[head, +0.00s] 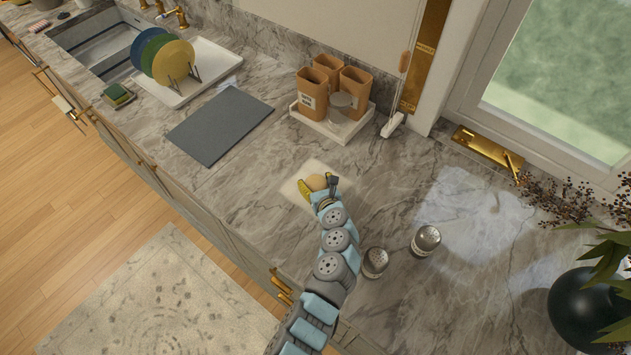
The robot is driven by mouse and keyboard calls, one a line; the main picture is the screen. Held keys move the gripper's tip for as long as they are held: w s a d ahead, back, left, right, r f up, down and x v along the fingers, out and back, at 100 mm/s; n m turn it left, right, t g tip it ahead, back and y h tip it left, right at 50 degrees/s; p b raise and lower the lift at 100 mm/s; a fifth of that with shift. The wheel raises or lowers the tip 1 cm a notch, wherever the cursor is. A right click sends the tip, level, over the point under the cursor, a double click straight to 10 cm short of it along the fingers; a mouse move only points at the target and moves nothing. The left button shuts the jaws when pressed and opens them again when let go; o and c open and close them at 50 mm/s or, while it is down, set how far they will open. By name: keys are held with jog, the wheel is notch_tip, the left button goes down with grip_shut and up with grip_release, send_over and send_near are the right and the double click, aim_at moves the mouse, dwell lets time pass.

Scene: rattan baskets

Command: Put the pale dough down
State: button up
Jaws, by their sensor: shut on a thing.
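The pale dough (316,182) is a small round tan lump on the counter side of the head view. My gripper (318,187) is shut on it, with a yellow finger showing on its left side and a dark finger on its right. The dough and gripper are over a flat pale square (292,190) on the marble counter. I cannot tell whether the dough touches this square or is held just above it. My gripper and wrist hide the dough's near side.
Two metal-topped shakers (375,262) (426,240) stand right of my arm. A tray (304,118) with orange canisters and a glass jar stands behind. A grey mat (221,124) lies left. A dark vase (582,310) is at right. Counter around the square is clear.

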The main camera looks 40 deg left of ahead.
jog(key=shift+f, duration=0.15)
jog(key=o, duration=0.7)
jog(key=shift+c, duration=0.2)
jog(key=shift+s+d+r, duration=0.15)
jog(key=shift+d+r, duration=0.15)
jog(key=shift+r, duration=0.05)
jog(key=shift+v, duration=5.65)
